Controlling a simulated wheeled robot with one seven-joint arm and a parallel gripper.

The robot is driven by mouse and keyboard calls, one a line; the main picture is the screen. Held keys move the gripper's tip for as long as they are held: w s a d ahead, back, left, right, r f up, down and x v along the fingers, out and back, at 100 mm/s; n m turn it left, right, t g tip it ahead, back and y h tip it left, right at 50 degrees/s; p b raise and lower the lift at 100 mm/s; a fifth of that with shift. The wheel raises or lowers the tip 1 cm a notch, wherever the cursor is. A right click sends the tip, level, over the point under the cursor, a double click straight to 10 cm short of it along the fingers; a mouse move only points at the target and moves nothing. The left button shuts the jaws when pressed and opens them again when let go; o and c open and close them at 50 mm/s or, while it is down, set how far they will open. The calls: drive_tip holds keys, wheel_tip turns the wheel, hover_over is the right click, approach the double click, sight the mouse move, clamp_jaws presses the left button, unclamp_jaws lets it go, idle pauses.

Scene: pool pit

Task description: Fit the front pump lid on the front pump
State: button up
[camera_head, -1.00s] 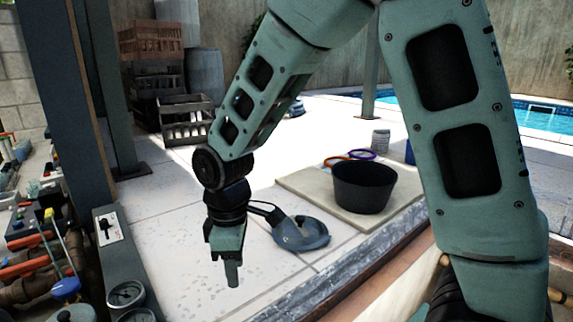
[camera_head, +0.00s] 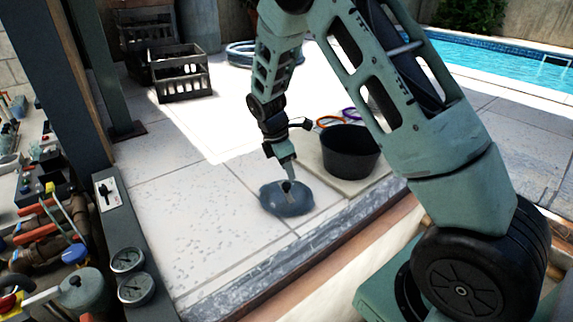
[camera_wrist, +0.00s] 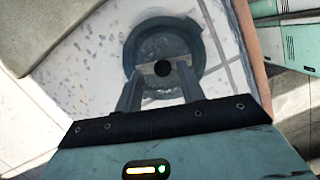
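A round blue-grey lid-like piece (camera_head: 280,207) lies on the pale paving. I take it for the pump lid. In the wrist view the lid (camera_wrist: 195,45) shows a raised rim and a pale bar with a dark round spot at its middle. My gripper (camera_head: 287,181) points down over the lid. In the wrist view its two fingers (camera_wrist: 160,78) are apart, one on each side of the bar's middle; I cannot tell if they touch it. The pump equipment stands at the left edge, with a grey-green rounded housing (camera_head: 85,292). I cannot tell which part is the front pump.
A black bucket (camera_head: 350,155) stands on a beige slab right of the lid, with orange and purple rings behind. A dark post (camera_head: 70,100), a switch and gauges (camera_head: 132,288) lie left. Crates (camera_head: 180,75) stand behind. A stone edge (camera_head: 300,245) borders the pit. Paving left of the lid is clear.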

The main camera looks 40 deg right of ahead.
sight(286, 185)
drive_tip(key=b+x, duration=0.2)
drive_tip(key=x, duration=0.1)
drive_tip(key=a+b+x, duration=0.1)
drive_tip(key=b+x, duration=0.1)
drive_tip(key=x, duration=0.1)
drive_tip(key=shift+w+a+f, duration=0.2)
drive_tip(key=shift+f, duration=0.25)
drive_tip(key=shift+s+a+f+b, duration=0.1)
drive_tip(key=shift+s+f+b, duration=0.1)
drive_tip(key=shift+f+b, duration=0.15)
drive_tip(key=shift+s, duration=0.1)
drive_tip(key=c, duration=0.8)
drive_tip(key=shift+f, duration=0.1)
drive_tip(key=shift+r, duration=0.2)
drive_tip(key=shift+w+r+p, duration=0.2)
drive_tip(key=shift+r+p, duration=0.4)
drive_tip(key=shift+p, duration=0.15)
clamp_jaws()
drive_tip(key=shift+d+p+v, duration=0.15)
drive_tip(key=shift+p+v, duration=0.35)
drive_tip(key=shift+v, duration=0.2)
drive_tip(key=shift+d+p+v, duration=0.15)
drive_tip(key=shift+p+v, duration=0.35)
drive_tip(key=shift+v, duration=0.25)
drive_tip(key=shift+d, duration=0.1)
drive_tip(key=shift+w+r, duration=0.1)
